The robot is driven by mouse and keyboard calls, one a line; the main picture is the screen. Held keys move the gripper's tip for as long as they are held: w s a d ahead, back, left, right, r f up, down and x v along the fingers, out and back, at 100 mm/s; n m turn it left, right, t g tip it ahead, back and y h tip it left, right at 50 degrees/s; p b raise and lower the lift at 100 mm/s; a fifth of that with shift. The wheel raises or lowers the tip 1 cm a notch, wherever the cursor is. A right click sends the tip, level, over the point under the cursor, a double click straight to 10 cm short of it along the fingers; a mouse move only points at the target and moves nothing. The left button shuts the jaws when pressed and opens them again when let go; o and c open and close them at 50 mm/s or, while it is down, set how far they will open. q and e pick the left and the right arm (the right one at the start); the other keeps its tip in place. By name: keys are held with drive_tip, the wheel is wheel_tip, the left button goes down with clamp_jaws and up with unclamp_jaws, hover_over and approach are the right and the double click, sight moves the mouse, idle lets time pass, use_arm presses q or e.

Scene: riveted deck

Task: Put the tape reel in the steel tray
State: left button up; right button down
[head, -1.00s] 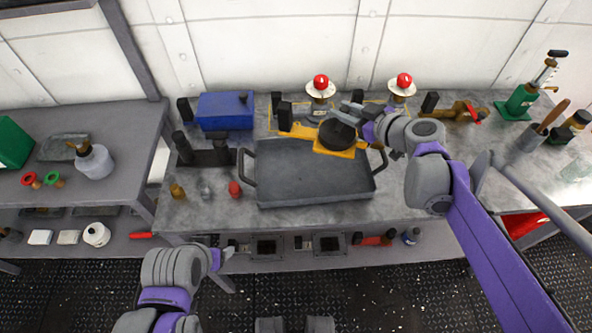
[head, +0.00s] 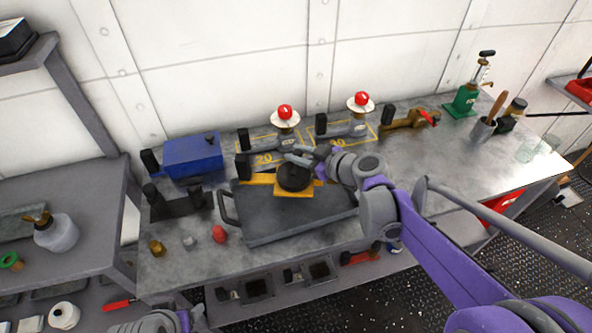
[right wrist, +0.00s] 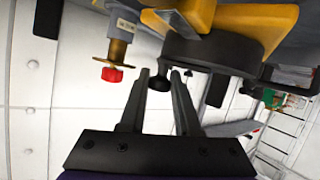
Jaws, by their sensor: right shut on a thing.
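The tape reel (head: 294,178) has a round black drum on a yellow frame. My right gripper (head: 302,157) is shut on it; in the right wrist view a small black knob (right wrist: 159,81) sits between the fingertips beside the drum (right wrist: 212,52). The reel is over the back part of the grey steel tray (head: 290,223), whose rear edge it partly hides. I cannot tell whether it touches the tray. The tray has a side handle and looks empty in its visible part. My left arm shows at the bottom edge; its fingers are not clear.
Two red-topped valves (head: 285,113) (head: 361,103) stand behind the tray. A blue box (head: 193,155) and black clamp-like parts are at the back left, with small fittings (head: 219,234) in front. A green jack (head: 463,103) is far right.

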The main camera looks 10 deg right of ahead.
wheel_tip(320, 180, down, 4)
drive_tip(key=shift+f+b, duration=0.1)
drive_tip(key=shift+b, duration=0.25)
drive_tip(key=shift+a, duration=0.1)
drive_tip(key=c, duration=0.6)
unclamp_jaws()
drive_tip(key=shift+s, duration=0.1)
drive_tip(key=p+v, duration=0.1)
drive_tip(key=v, duration=1.1)
